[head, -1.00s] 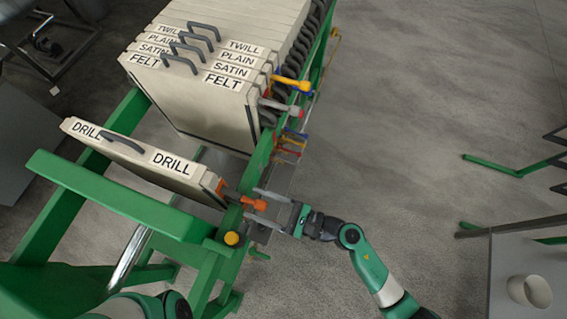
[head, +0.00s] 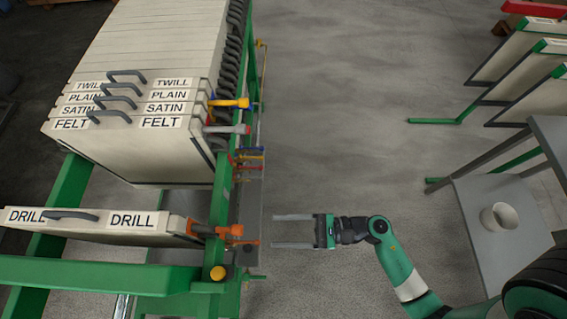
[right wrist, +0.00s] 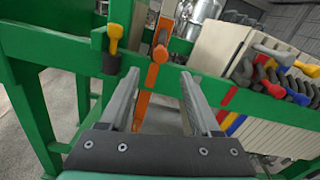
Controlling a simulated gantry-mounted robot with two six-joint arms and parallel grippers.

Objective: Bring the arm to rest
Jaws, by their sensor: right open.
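My right gripper (head: 292,231) is open and empty in the head view. It is to the right of the green press frame, its fingers pointing left, a short gap from the orange valve (head: 228,233) by the DRILL plate (head: 95,226). In the right wrist view the two fingers (right wrist: 160,95) are apart with nothing between them. The orange valve handle (right wrist: 159,54) shows beyond them. My left gripper is not in view.
A pack of labelled plates (head: 140,145) stands in the green frame (head: 228,200). Yellow (head: 236,102) and other coloured valves line its right side. A grey table (head: 505,240) with a white cup (head: 500,216) stands at right. Open floor lies between.

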